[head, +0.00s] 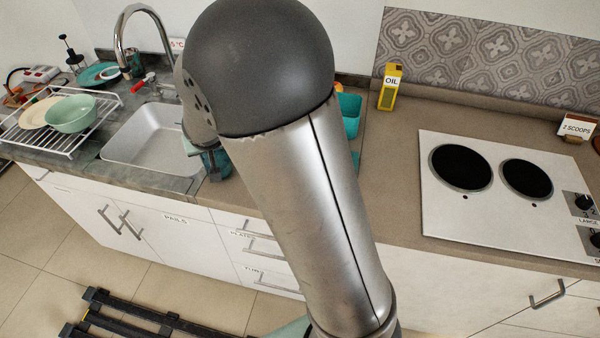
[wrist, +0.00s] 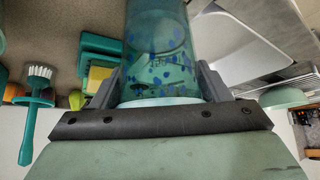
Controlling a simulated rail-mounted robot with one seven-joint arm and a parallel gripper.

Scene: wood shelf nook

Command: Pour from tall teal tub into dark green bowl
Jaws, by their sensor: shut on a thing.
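The tall teal tub (wrist: 158,45) is see-through, with blue pieces showing inside or on its wall. It stands between the two fingers of my gripper (wrist: 158,82) in the wrist view, and the gripper is shut on it. In the head view my arm covers most of the gripper. A dark teal shape (head: 217,163) shows beside the arm at the sink's right edge and looks like the held tub. I cannot make out a dark green bowl for certain. A pale green bowl (head: 70,114) sits in the dish rack at the left.
The sink (head: 155,140) lies left of my arm, with the dish rack (head: 50,130) beyond it. Teal containers (head: 350,115) stand partly hidden behind the arm, near a yellow oil box (head: 390,87). The hob (head: 510,190) is at the right. A teal brush (wrist: 38,115) shows in the wrist view.

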